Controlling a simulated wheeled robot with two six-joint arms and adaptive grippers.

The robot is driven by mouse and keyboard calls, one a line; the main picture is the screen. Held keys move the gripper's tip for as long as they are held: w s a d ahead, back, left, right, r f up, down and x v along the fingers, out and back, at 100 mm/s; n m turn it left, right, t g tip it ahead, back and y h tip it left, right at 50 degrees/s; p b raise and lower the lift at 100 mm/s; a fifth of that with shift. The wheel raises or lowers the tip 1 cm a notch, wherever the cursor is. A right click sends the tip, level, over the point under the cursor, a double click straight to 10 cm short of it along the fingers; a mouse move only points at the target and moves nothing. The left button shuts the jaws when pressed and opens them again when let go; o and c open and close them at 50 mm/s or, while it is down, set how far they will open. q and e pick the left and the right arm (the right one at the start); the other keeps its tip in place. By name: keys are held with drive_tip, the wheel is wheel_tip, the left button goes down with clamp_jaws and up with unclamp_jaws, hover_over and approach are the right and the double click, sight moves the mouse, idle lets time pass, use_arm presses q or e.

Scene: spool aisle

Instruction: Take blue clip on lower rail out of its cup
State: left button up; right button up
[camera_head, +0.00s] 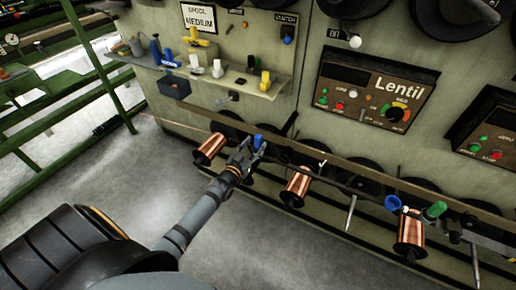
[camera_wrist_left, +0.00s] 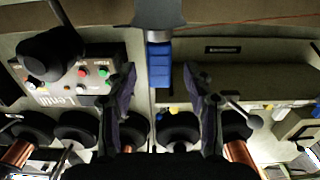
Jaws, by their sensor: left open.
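A blue clip (camera_head: 258,141) shows at my left gripper (camera_head: 247,152) by the lower rail (camera_head: 330,176) in the head view. In the left wrist view the blue clip (camera_wrist_left: 159,68) is a ribbed block that sticks out of a dark grey cup (camera_wrist_left: 159,13). My left gripper (camera_wrist_left: 159,78) is open, with one finger on each side of the clip. Gaps show between the fingers and the clip. How deep the clip lies between them is hard to tell. My right gripper is not in view.
Copper spools (camera_head: 298,182) hang along the lower rail. Another blue piece (camera_head: 393,203) and a green piece (camera_head: 435,210) are farther right. A shelf (camera_head: 225,82) with yellow, white and blue items is above. The Lentil control panel (camera_head: 372,92) is on the wall. The floor (camera_head: 90,165) is clear.

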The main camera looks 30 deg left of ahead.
sight(256, 143)
use_arm(q)
drive_tip(key=w, duration=0.3)
drive_tip(key=shift+w+f, duration=0.2)
drive_tip(key=shift+w, duration=0.05)
drive_tip(key=shift+s+r, duration=0.1)
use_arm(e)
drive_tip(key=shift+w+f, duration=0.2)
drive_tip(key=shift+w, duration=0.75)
use_arm(q)
clamp_jaws()
